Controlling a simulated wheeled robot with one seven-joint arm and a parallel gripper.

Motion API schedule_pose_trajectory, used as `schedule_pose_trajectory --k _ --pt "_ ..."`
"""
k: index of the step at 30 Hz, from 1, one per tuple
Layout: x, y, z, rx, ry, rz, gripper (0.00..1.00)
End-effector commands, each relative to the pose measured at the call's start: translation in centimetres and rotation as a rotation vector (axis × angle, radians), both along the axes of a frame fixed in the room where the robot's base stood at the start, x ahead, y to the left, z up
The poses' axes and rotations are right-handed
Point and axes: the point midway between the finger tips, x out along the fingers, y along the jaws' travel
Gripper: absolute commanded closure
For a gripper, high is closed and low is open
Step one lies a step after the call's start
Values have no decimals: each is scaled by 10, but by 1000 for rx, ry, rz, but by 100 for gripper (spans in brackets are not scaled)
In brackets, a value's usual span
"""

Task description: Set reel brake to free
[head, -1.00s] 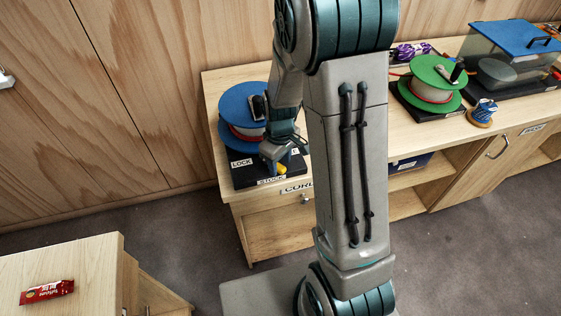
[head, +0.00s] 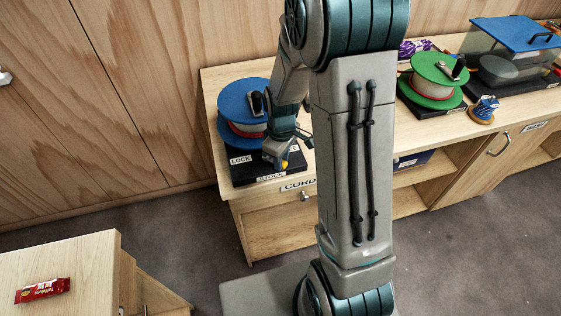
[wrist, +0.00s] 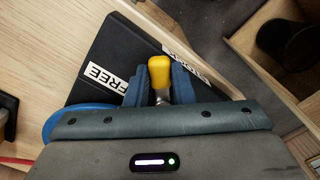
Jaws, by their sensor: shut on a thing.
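The blue reel (head: 240,98) stands on a black base (head: 240,175) at the left end of the far bench. My gripper (head: 280,160) is at the base's front right, shut on the yellow-tipped brake lever (head: 285,164). In the wrist view, the yellow lever tip (wrist: 159,70) sits between my two blue fingers (wrist: 160,88). The FREE label (wrist: 103,76) shows left of the fingers there, apart from the lever. The lever's pivot is hidden by my wrist.
A STOCK label (head: 271,177) is on the base's front edge. A green reel (head: 437,76) and a clear box with a blue lid (head: 517,35) stand farther right on the bench. A red packet (head: 42,290) lies on the near-left cabinet.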

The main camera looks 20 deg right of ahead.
Motion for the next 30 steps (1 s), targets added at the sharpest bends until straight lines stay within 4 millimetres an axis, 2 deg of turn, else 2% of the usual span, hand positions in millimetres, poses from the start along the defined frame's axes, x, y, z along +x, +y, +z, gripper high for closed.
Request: schedule_pose_trajectory --k 11,12,14,15,25,30 --pt "2 -2 0 -1 -2 57 100" --pt "2 -2 0 -1 -2 57 76" --pt "2 -2 0 -1 -2 57 59" --pt "2 -2 0 -1 -2 56 56" --pt "2 -2 3 -1 -2 55 56" --pt "3 -2 23 0 -6 55 56"
